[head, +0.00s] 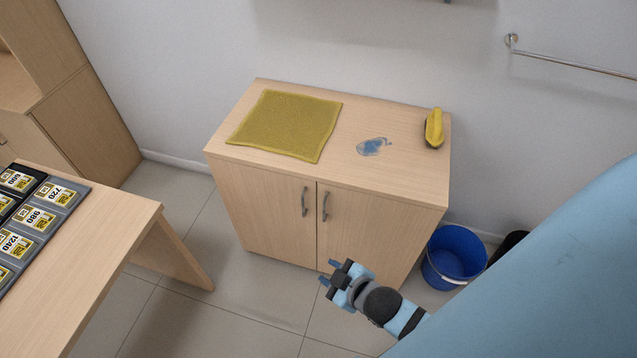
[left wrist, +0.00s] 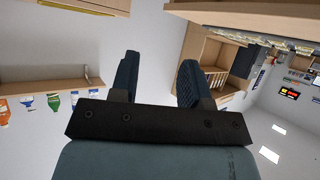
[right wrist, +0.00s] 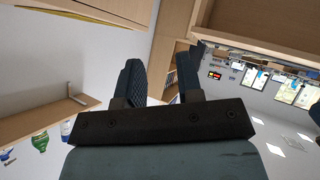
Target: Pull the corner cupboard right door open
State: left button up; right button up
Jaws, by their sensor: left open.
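The corner cupboard (head: 235,162) is a low wooden unit against the wall, with two doors. Its right door (head: 360,228) looks shut, flush with the left door (head: 262,206). The right door's grey vertical handle (head: 325,206) is near the middle seam, beside the left door's handle (head: 304,202). My right gripper (head: 328,272) is below that handle in the head view, in front of the door's lower edge and apart from the handle. Its fingers are spread and empty in the right wrist view (right wrist: 160,68). My left gripper (left wrist: 157,70) is open and empty in the left wrist view, outside the head view.
A yellow cloth (head: 285,125), a blue spill (head: 372,147) and a yellow brush (head: 434,129) are on the cupboard top. A blue bucket (head: 452,258) stands right of the cupboard. A wooden desk (head: 110,250) is at left. Tiled floor between desk and cupboard is clear.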

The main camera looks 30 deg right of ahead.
jog(key=w+d+f+n+t+h+b, duration=0.1)
jog(key=w+d+f+n+h+b, duration=0.2)
jog(key=f+n+b, duration=0.4)
jog(key=n+t+h+b, duration=0.4)
jog(key=n+t+b, duration=0.1)
jog(key=n+b, duration=1.5)
send_near(324, 214)
jog(key=shift+m, duration=0.6)
jog(key=b+x, duration=0.2)
jog(key=x, duration=0.8)
jog(key=shift+w+d, duration=0.15)
jog(key=shift+w, duration=0.05)
pick_arm(q)
jog(key=w+d+f+t+h, duration=0.2)
jog(key=d+f+t+h, duration=0.2)
jog(key=f, duration=0.4)
jog(key=shift+w+d+f+t, duration=0.4)
jog(key=shift+d+t, duration=0.1)
jog(key=shift+d, duration=0.4)
jog(key=shift+w+r, duration=0.1)
pick_arm(e)
grip_shut()
